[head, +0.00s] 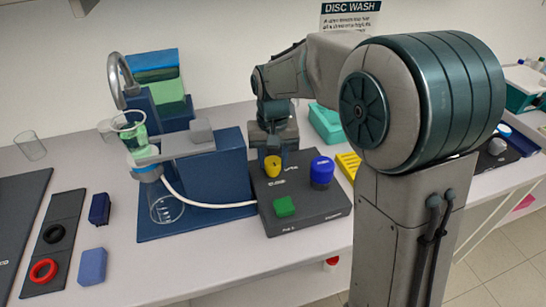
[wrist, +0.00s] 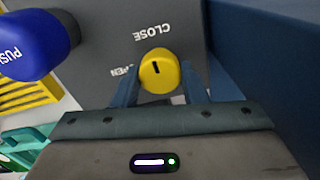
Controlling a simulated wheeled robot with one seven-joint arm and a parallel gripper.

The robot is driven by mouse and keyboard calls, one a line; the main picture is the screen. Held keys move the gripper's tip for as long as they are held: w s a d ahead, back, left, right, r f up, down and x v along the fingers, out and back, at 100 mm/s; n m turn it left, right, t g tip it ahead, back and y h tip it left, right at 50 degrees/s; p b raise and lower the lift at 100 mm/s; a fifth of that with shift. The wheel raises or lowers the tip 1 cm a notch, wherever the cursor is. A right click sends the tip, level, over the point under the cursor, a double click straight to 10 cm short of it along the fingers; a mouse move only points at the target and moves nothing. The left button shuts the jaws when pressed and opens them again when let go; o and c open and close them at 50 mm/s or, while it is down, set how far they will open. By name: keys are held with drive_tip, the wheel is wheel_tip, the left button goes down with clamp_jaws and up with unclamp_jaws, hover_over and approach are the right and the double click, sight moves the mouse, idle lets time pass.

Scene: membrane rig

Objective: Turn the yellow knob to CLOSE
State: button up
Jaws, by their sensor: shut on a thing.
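The yellow knob (head: 272,168) stands on the dark grey control box (head: 318,211) in the head view. In the wrist view the knob (wrist: 158,78) sits between the two blue fingers of my gripper (wrist: 160,74), which is shut on it. A short black mark on the knob's top runs roughly up and down in the wrist picture. The CLOSE label (wrist: 152,33) lies above the knob there, upside down. The OPEN label (wrist: 123,72) is to its left, partly hidden by a finger. In the head view my gripper (head: 275,154) comes down from above onto the knob.
A blue PUSH knob (head: 321,172) and a green button (head: 284,207) share the box. A blue rig (head: 205,180) with a white tube and a glass beaker (head: 165,209) stands just left. Yellow (head: 348,163) and teal (head: 325,123) items lie behind right.

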sight(273, 161)
drive_tip(key=shift+m, duration=0.3)
drive_tip(key=o, duration=1)
wheel_tip(273, 161, up, 14)
drive_tip(key=shift+f, duration=0.1)
drive_tip(key=s+d+f+t, duration=0.1)
drive_tip(key=s+d+f, duration=0.2)
drive_tip(key=s, duration=0.3)
drive_tip(key=s+d+f+t, duration=0.1)
drive_tip(key=s+d+f, duration=0.3)
drive_tip(key=s+d, duration=0.2)
drive_tip(key=s+d+f, duration=0.3)
drive_tip(key=s+d, duration=0.2)
drive_tip(key=s, duration=0.1)
drive_tip(key=shift+s+f+m+t, duration=0.2)
drive_tip(key=shift+s+m+t, duration=0.1)
drive_tip(key=shift+s+t, duration=0.1)
